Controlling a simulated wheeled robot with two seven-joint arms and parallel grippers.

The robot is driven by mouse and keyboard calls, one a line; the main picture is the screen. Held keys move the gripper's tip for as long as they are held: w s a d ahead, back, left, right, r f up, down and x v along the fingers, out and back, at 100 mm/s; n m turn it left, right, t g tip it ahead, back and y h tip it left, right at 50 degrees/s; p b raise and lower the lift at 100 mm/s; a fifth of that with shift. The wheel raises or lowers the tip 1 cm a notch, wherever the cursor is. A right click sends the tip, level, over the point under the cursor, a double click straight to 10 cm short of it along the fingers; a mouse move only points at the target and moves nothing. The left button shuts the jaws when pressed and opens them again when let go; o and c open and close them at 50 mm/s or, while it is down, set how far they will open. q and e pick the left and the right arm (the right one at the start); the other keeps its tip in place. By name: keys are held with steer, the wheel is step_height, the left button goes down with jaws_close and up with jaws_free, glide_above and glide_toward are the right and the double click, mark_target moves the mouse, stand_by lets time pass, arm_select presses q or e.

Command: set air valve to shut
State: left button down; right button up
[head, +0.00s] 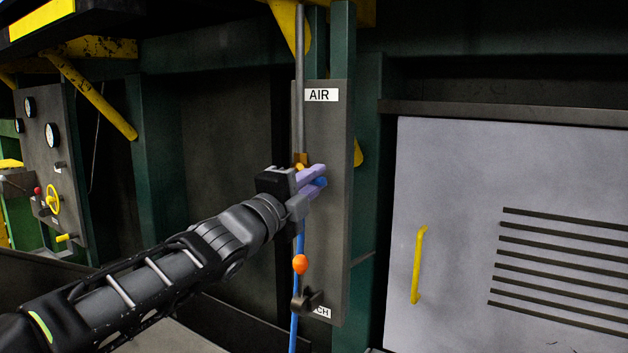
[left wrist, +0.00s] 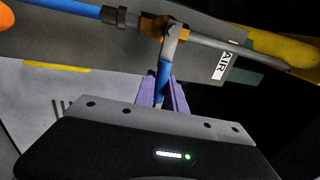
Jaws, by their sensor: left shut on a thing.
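The air valve is a brass body (head: 300,159) on a vertical grey pipe, in front of a dark panel with an AIR label (head: 321,95). It also shows in the left wrist view (left wrist: 153,27). Its blue lever (left wrist: 163,78) stands out crosswise to the pipe line in the left wrist view. My left gripper (head: 313,180) is shut on this lever, with a purple finger on each side; the lever's blue end (head: 321,182) shows between them in the head view. The gripper hides part of the valve. My right gripper is not in view.
A blue hose (head: 293,332) runs down below the valve, near an orange ball (head: 300,264) and a dark knob (head: 306,300). A grey door (head: 450,180) with a yellow handle (head: 418,265) stands right. A gauge panel (head: 45,165) with a yellow wheel (head: 53,199) is far left.

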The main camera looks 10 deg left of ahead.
arm_select(q)
steer(key=shift+f, duration=0.2)
steer(key=c, duration=1.4)
jaws_free()
steer(key=shift+r, duration=0.1)
steer(key=shift+s, duration=0.1)
steer(key=b+v, duration=0.1)
steer(key=v, duration=0.6)
steer(key=shift+s+a, duration=0.1)
steer(key=shift+s, duration=0.15)
